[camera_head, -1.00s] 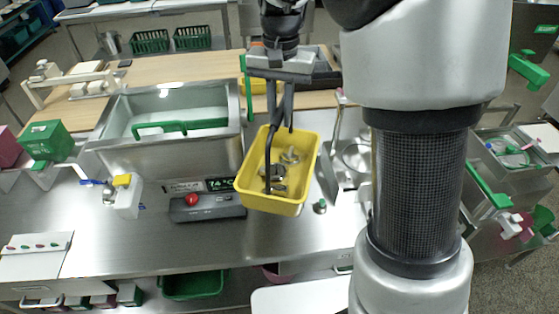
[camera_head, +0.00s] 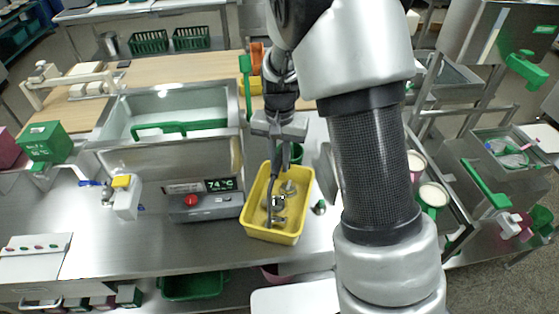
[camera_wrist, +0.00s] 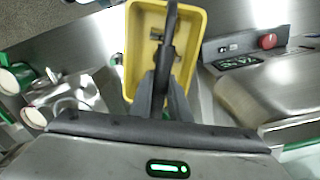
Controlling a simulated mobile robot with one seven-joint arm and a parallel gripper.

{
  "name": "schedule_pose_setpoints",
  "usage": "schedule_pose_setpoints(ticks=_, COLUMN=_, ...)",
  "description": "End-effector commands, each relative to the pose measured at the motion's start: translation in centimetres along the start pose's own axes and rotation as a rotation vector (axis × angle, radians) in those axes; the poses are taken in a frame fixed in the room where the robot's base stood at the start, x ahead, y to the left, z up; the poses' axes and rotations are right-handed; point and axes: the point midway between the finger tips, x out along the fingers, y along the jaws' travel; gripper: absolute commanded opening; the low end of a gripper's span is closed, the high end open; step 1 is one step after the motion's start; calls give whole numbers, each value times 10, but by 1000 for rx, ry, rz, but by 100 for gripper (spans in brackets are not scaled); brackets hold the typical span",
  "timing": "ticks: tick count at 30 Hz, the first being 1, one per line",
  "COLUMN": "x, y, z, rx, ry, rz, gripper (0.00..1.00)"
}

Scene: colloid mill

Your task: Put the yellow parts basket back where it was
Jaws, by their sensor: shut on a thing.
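The yellow parts basket (camera_head: 250,221) is at the middle of the steel bench, right of the control box, with several small metal parts inside. My gripper (camera_head: 278,172) is directly above it, with its fingers reaching down over the basket, and is shut on it. A dark bar crosses over the basket between the fingers; the exact grip point is hard to see. The basket also shows beyond the fingers in the wrist view (camera_wrist: 136,58). I cannot tell whether its base touches the bench.
The control box with red knob and display (camera_head: 205,207) stands close left of the basket. A steel tank (camera_head: 172,150) is behind it. A small green-topped item (camera_head: 319,208) is close right. White-topped cups (camera_head: 433,194) stand farther right. Bench in front is clear.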

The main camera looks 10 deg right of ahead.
Motion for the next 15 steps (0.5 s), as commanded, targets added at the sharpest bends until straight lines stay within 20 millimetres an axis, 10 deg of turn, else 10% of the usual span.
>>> schedule_pose_setpoints(ticks=11, x=3, y=0, z=-1, rx=0, ry=3, rz=-2, gripper=0)
schedule_pose_setpoints(ticks=12, x=4, y=0, z=0, rx=0, ry=1, rz=-1, gripper=20)
schedule_pose_setpoints(ticks=15, x=4, y=0, z=0, rx=0, ry=1, rz=-1, gripper=35)
